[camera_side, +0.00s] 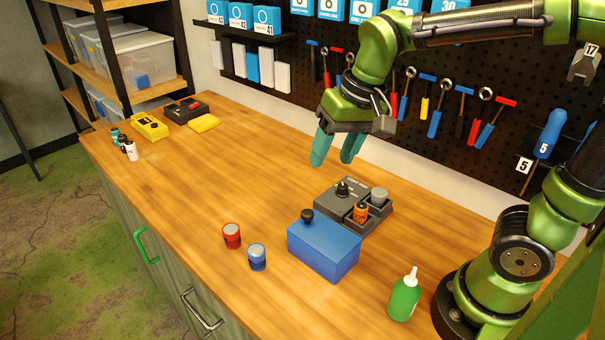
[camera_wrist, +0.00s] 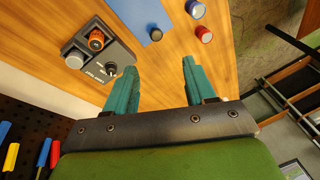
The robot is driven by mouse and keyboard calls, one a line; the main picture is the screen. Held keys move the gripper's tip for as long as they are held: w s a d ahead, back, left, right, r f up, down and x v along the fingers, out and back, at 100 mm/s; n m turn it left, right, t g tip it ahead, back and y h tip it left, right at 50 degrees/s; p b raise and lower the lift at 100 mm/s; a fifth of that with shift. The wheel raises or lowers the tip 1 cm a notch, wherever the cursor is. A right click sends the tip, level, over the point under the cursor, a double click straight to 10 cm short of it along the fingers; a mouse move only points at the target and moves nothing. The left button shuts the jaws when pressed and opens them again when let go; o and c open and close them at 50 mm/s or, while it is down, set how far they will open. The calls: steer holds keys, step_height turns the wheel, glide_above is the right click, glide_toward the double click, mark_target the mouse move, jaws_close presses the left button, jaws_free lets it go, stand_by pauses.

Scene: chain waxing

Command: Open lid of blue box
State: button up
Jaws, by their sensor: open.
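The blue box (camera_side: 324,250) stands on the wooden bench in the side view, with its lid shut and a black knob (camera_side: 307,215) on top. In the wrist view the blue box (camera_wrist: 138,14) is partly cut off at the top edge, and its knob (camera_wrist: 156,34) shows. My gripper (camera_side: 336,162) is open and empty, with teal fingers pointing down. It is in the air above the bench, behind the blue box and apart from it. The gripper (camera_wrist: 158,80) also shows in the wrist view, with a wide gap between its fingers.
A green bottle (camera_side: 404,296) stands to the right. The bench's middle left is clear.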

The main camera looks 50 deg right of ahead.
steer(key=m+g, duration=0.2)
glide_above(307, 212)
steer(key=r+m+g+h, duration=0.1)
steer(key=m, duration=0.2)
step_height(307, 212, down, 16)
steer(key=shift+s+f, duration=0.1)
jaws_close()
stand_by(0.4)
